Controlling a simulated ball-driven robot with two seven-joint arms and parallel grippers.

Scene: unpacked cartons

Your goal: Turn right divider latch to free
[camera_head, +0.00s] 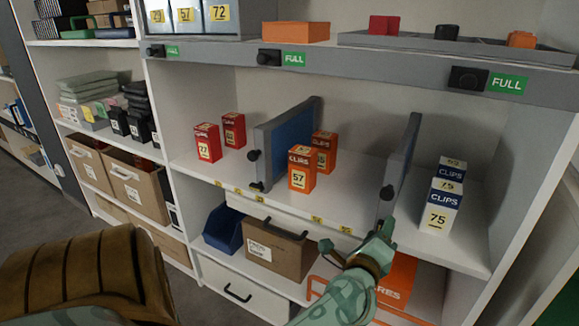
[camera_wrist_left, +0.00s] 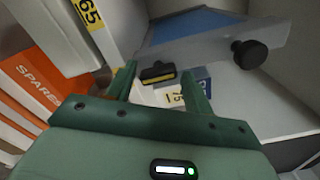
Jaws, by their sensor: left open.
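The right divider (camera_head: 404,165) is a grey panel standing on the middle shelf, with a black round knob (camera_head: 387,192) on its front edge. In the left wrist view the divider (camera_wrist_left: 205,45) shows a blue face, its knob (camera_wrist_left: 250,53) and, at its lower end, a black latch with a yellow strip (camera_wrist_left: 157,73). The latch lies crosswise. In the head view my left gripper largely hides it. My left gripper (camera_head: 381,236) is open at the divider's foot. In the wrist view its fingers (camera_wrist_left: 161,78) stand on either side of the latch; contact is unclear. My right gripper is out of view.
White-blue clip boxes (camera_head: 440,206) stand right of the divider. Orange clip boxes (camera_head: 302,170) stand left of it, then the left divider (camera_head: 285,140) and red boxes (camera_head: 207,143). A grey rail with knobs (camera_head: 268,57) runs above. A brown carton (camera_head: 275,252) sits below.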

